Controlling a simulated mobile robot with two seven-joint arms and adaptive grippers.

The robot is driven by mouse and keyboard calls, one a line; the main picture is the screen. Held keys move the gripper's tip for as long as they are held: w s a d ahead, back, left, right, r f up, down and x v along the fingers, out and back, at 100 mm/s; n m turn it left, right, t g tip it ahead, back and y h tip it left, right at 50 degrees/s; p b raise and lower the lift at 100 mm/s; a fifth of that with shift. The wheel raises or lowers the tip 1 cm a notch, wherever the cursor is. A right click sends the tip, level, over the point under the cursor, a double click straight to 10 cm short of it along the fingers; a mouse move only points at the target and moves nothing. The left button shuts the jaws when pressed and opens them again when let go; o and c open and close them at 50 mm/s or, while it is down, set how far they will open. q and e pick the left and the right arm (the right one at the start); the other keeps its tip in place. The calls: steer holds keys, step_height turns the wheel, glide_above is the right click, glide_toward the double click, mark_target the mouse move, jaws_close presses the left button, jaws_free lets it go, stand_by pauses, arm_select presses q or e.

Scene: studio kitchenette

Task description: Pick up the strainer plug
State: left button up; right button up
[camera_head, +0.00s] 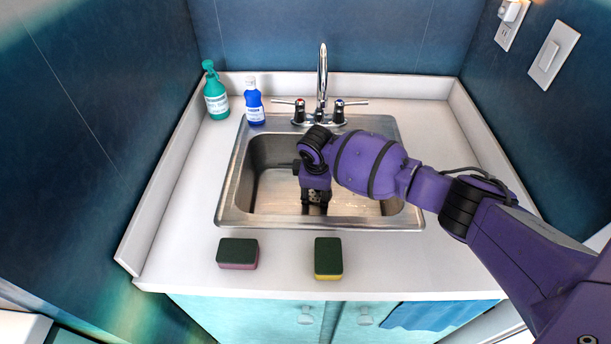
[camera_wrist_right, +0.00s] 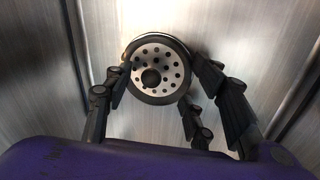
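The strainer plug (camera_wrist_right: 158,68) shows in the right wrist view as a round metal disc with several holes, a dark centre knob and a black rim. It lies at the drain in the metal sink (camera_head: 262,200). My right gripper (camera_wrist_right: 160,80) is open and points down at the plug, with its dark fingers spread on both sides of it. The fingertips are close to the rim; I cannot tell whether they touch it. In the head view my right gripper (camera_head: 315,205) is low in the basin and hides the plug. My left gripper is not in view.
The faucet (camera_head: 322,85) stands behind the sink. A green bottle (camera_head: 215,92) and a blue bottle (camera_head: 254,103) stand at the back left. Two sponges, one pink-based (camera_head: 237,253) and one yellow-based (camera_head: 328,258), lie on the front counter. The sink walls surround my right gripper.

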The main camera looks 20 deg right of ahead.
steer(key=c, duration=0.8)
steer(key=shift+r, duration=0.5)
steer(key=s, duration=0.1)
steer(key=s+a, duration=0.1)
steer(key=s, duration=0.1)
steer(key=shift+s+r+p, duration=0.1)
steer(key=shift+s+p, duration=0.2)
arm_select(q)
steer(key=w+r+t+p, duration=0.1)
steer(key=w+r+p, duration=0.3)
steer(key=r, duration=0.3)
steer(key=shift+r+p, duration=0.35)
steer(key=shift+p, duration=0.3)
arm_select(e)
step_height(320, 180, up, 18)
steer(key=shift+s+r, duration=0.15)
